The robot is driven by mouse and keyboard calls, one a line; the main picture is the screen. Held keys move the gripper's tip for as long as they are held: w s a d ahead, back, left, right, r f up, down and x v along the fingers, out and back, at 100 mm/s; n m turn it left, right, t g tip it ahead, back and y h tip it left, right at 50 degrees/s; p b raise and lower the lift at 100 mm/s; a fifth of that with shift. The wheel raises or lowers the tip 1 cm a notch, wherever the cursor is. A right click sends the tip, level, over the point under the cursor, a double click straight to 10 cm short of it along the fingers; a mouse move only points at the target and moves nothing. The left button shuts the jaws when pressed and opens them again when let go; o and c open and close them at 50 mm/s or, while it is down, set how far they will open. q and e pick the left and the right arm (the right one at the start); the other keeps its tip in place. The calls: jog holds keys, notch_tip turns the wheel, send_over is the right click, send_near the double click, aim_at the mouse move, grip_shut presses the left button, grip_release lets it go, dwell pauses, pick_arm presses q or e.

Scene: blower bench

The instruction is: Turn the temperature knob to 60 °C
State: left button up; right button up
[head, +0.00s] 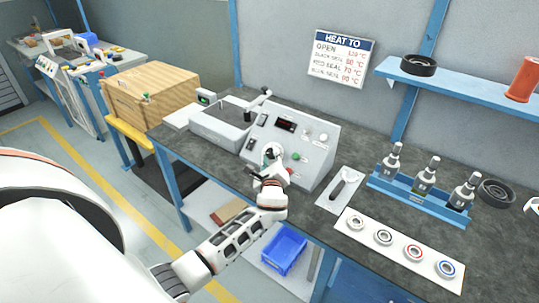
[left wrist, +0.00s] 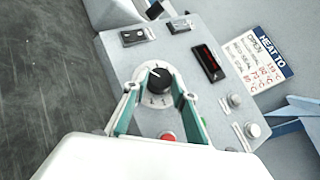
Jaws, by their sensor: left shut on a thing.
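The temperature knob (left wrist: 157,82) is a round black knob with a white pointer line, on a pale dial on the grey sloped control panel (head: 313,152). The pointer aims toward the upper left in the left wrist view; the dial numbers are too small to read. My left gripper (head: 271,157) is shut on the knob, its green-lined fingers on either side of it in the left wrist view (left wrist: 158,98). In the head view the gripper largely hides the knob. A dark display (left wrist: 208,62) has red digits that I cannot read. My right gripper is not in view.
A red button (left wrist: 167,137) sits close to the fingers. Switches (left wrist: 138,36) and pale round knobs (left wrist: 253,130) share the panel. A "HEAT TO" sign (head: 340,59) hangs on the wall. Bottles in a blue rack (head: 412,196) and a ring tray (head: 399,250) stand right.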

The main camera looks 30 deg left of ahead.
pick_arm(q)
jog(key=shift+r+n+g+y, duration=0.1)
jog(key=shift+n+g+y, duration=0.2)
jog(key=shift+n+g, duration=0.6)
jog(key=shift+w, duration=0.1)
jog(key=o, duration=1.1)
jog(key=v, duration=1.2)
